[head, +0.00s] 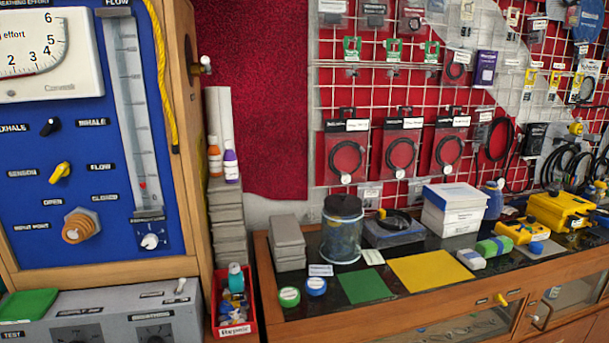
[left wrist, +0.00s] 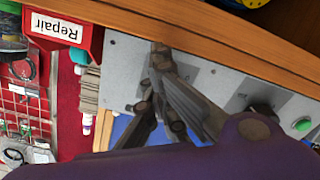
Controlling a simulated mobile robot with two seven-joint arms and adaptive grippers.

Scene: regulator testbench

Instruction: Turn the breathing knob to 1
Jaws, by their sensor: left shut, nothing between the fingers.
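The breathing effort gauge (head: 48,52) is at the top left of the blue panel (head: 95,120) in the head view. No knob label there clearly reads breathing. The grey box (head: 120,303) below the panel carries two dark knobs, a left one (head: 84,334) and a right one (head: 155,334), both cut off by the lower edge. Their small labels are hard to read. In the left wrist view, my left gripper (left wrist: 160,52) is shut and empty in front of the grey box (left wrist: 125,65). I cannot tell whether it touches it. My right gripper is not in view.
The panel also carries a black lever (head: 50,127), a yellow lever (head: 60,172), an orange knob (head: 80,227) and a white flow knob (head: 150,241). A red repair bin (head: 217,300) stands right of the grey box. A cluttered wooden bench (head: 420,318) is farther right.

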